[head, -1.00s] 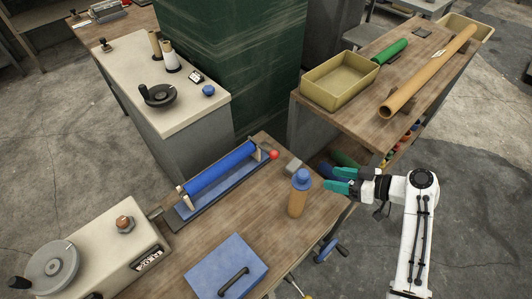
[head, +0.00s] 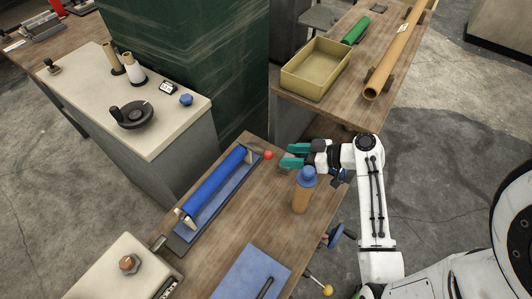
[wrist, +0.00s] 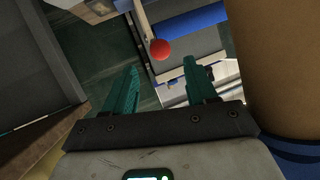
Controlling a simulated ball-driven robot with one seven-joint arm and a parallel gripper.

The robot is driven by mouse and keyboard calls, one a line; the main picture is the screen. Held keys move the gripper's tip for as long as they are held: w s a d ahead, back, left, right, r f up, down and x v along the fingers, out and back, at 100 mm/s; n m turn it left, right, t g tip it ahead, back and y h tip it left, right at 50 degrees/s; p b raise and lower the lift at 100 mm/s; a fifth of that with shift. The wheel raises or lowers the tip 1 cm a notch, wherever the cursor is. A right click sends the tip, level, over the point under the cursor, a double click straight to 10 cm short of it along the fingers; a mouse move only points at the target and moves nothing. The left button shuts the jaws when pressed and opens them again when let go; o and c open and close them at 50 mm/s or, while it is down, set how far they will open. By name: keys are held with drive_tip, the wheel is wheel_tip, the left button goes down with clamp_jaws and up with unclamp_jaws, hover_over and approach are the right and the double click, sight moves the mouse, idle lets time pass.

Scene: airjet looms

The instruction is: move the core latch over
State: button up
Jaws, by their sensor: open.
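The core latch appears to be the lever with the red ball knob (head: 268,155) at the far right end of the blue roller (head: 217,184). The roller lies in a cradle on a blue base on the wooden bench. In the wrist view the red knob (wrist: 160,49) shows ahead, between the two teal fingers and a little beyond their tips. My gripper (head: 287,156) is open and empty, just right of the knob, with a gap between them in the wrist view. The lever's lower part is hard to make out in the head view.
A tan bottle with a blue cap (head: 303,190) stands close below my gripper and fills the right of the wrist view. Behind are a yellow tray (head: 316,70) and a cream cabinet (head: 130,105).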

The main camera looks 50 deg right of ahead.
sight(268, 155)
drive_tip(key=x, duration=0.8)
drive_tip(key=shift+w+p, duration=0.1)
drive_tip(key=shift+p, duration=0.2)
drive_tip(key=shift+c, duration=0.3)
clamp_jaws()
